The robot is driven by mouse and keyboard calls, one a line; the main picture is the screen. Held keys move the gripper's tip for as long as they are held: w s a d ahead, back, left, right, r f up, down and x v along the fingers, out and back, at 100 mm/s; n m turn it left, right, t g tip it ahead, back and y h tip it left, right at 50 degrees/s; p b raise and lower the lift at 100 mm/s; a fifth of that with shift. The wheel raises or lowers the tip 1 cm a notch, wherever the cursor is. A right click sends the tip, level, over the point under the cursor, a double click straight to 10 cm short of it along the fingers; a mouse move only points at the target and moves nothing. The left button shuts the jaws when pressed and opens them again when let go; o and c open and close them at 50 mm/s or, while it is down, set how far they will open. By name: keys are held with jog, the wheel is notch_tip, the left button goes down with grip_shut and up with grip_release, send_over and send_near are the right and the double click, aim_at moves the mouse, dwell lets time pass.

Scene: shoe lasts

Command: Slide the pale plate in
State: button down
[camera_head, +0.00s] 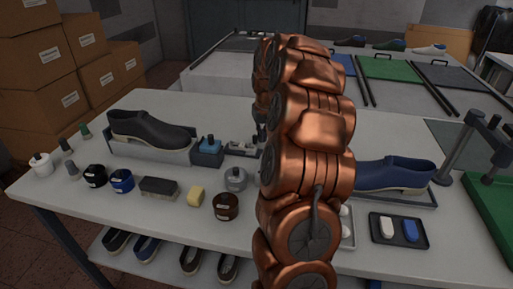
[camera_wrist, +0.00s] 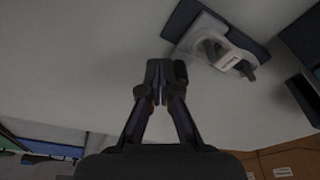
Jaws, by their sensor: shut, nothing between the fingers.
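My gripper (camera_wrist: 158,95) shows in the wrist view with its fingers together and empty, above a pale grey surface. A small pale plate (camera_wrist: 207,28) with a metal fitting sits on a dark base, up and to the right of my fingertips and apart from them. I cannot tell how far the plate is in. My arm hides the gripper in the head view.
Jars, a brush and a yellow sponge (camera_head: 196,195) line the front. A blue shoe (camera_head: 395,174) and a dark tray (camera_head: 399,243) lie right of my arm.

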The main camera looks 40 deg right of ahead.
jog(key=shift+s+d, duration=0.15)
jog(key=shift+s+d, duration=0.1)
jog(key=shift+s, duration=0.1)
notch_tip(320, 180, up, 8)
jog(key=p, duration=0.1)
jog(key=shift+p, duration=0.4)
dwell(0.4)
dwell(0.4)
